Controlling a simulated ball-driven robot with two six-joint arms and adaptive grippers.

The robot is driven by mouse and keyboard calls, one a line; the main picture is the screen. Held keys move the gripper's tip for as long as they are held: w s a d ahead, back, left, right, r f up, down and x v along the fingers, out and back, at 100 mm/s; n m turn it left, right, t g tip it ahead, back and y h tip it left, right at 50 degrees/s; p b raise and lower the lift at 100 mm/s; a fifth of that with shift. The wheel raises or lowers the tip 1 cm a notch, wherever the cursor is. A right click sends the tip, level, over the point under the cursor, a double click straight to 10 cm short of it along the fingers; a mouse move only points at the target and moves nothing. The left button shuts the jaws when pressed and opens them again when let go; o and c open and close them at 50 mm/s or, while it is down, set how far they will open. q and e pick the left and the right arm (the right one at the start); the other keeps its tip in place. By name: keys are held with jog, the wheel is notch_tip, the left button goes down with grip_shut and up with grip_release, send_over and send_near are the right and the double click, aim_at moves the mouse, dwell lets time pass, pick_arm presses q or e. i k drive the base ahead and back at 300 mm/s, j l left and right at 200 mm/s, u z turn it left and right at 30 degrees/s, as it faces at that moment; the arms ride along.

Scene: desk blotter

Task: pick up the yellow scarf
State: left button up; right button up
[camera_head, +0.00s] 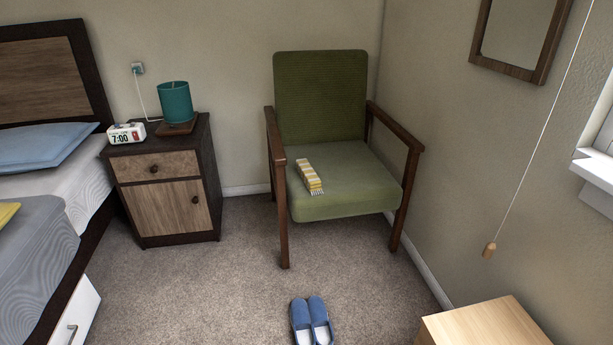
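A small folded yellow scarf (309,175) with pale stripes and a fringed near end lies on the seat of the green armchair (345,187). It lies left of the seat's middle, near the left wooden armrest. Neither of my grippers shows in the head view, so nothing is seen touching the scarf.
A nightstand (169,207) with a teal lamp (175,101) and white clock (127,133) stands left of the chair, beside the bed (42,262). Blue slippers (312,321) lie on the carpet in front. A light wooden surface (484,325) is at bottom right. Carpet before the chair is mostly clear.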

aim_at(312, 181)
jog(key=i+j, duration=0.25)
jog(key=i, duration=0.2)
jog(key=i+j, duration=0.2)
jog(key=i, duration=0.2)
